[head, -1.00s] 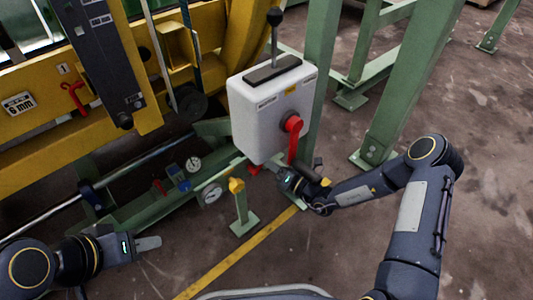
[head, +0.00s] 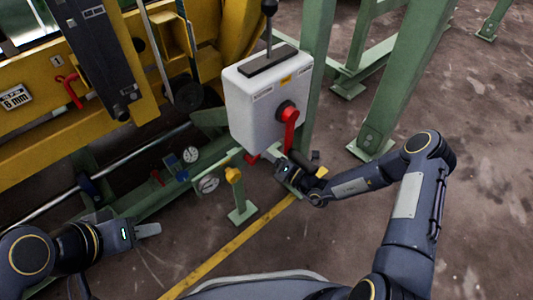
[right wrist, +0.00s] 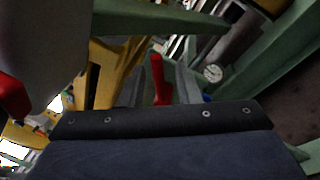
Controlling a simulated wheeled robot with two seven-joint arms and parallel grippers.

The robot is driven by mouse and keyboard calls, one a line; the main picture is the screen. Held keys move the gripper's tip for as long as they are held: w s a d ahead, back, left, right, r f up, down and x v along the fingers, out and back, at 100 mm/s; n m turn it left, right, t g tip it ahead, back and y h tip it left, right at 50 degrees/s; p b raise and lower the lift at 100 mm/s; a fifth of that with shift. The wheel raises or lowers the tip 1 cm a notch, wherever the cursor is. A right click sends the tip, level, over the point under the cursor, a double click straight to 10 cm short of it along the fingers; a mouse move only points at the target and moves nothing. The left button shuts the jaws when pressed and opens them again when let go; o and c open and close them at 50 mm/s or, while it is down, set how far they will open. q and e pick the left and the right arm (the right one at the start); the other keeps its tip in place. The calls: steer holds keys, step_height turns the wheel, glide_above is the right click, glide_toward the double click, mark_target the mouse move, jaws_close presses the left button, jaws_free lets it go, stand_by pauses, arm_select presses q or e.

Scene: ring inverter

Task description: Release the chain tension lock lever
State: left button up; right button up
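Which part is the chain tension lock lever is not labelled legibly. A red lever (head: 290,128) hangs from a round hub on the front of the white box (head: 252,105). Another red part (head: 252,158) shows low under the box. A red lever (right wrist: 157,78) stands upright beyond my gripper body in the right wrist view. My right gripper (head: 274,158) is just below the box, close to the red lever; its fingertips are hard to make out. My left gripper (head: 148,230) is over the floor at lower left, apart from everything; its finger gap does not show.
A black-knobbed lever (head: 269,8) rises from the box top. A yellow machine frame (head: 50,125) with a red hook-like handle (head: 68,90) fills the left. Green legs (head: 395,90) are at right.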

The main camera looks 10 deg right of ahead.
steer(key=r+p+v, duration=0.1)
steer(key=p+v, duration=0.1)
steer(key=v, duration=0.5)
steer(key=shift+s+d+f, duration=0.25)
steer(key=shift+f, duration=0.3)
